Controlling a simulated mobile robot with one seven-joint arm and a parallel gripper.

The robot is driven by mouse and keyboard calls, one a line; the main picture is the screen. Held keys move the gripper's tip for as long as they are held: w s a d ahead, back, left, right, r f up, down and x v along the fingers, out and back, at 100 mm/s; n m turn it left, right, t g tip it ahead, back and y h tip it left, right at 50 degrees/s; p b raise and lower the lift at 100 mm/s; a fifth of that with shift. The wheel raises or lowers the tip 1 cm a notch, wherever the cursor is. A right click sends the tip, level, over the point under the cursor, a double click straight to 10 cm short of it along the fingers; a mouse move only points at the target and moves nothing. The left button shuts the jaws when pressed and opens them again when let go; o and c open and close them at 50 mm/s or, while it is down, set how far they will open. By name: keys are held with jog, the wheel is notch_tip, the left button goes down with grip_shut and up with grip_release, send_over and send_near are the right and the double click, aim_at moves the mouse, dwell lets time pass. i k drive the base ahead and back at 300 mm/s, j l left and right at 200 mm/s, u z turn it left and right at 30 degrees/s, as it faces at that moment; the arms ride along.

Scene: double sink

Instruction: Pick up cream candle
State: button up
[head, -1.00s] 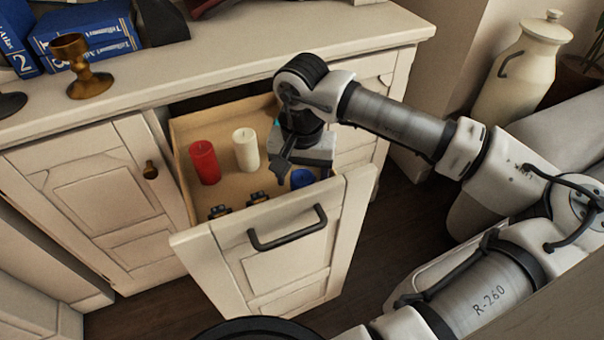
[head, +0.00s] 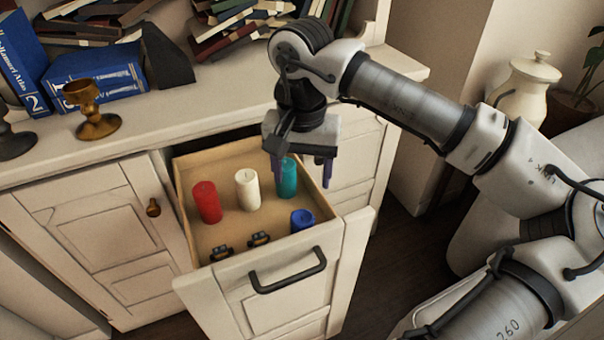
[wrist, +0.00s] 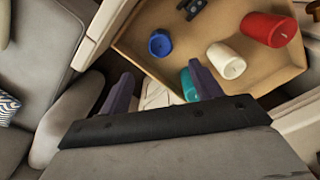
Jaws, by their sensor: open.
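The cream candle (head: 247,190) stands upright in the open drawer (head: 238,232), between a red candle (head: 207,202) and a teal candle (head: 288,180). In the wrist view the cream candle (wrist: 226,61) shows at the right, beyond the teal candle (wrist: 188,84). My gripper (head: 301,172) is open and empty, above the drawer's right side, to the right of the cream candle and apart from it. Its two fingers (wrist: 163,92) show in the wrist view. One finger partly covers the teal candle in both views.
A short blue candle (head: 302,220) stands at the drawer's front right. Two small dark objects (head: 240,246) lie near the drawer front. The counter above holds a brass goblet (head: 96,110) and blue books (head: 95,82). Drawer floor around the cream candle is mostly clear.

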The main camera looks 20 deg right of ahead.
aim_at(247, 180)
jog(key=j+z, duration=0.15)
jog(key=z, duration=0.2)
jog(key=j+z, duration=0.2)
jog(key=z, duration=0.15)
jog(key=j+z, duration=0.2)
jog(key=z, duration=0.15)
jog(key=i, duration=0.05)
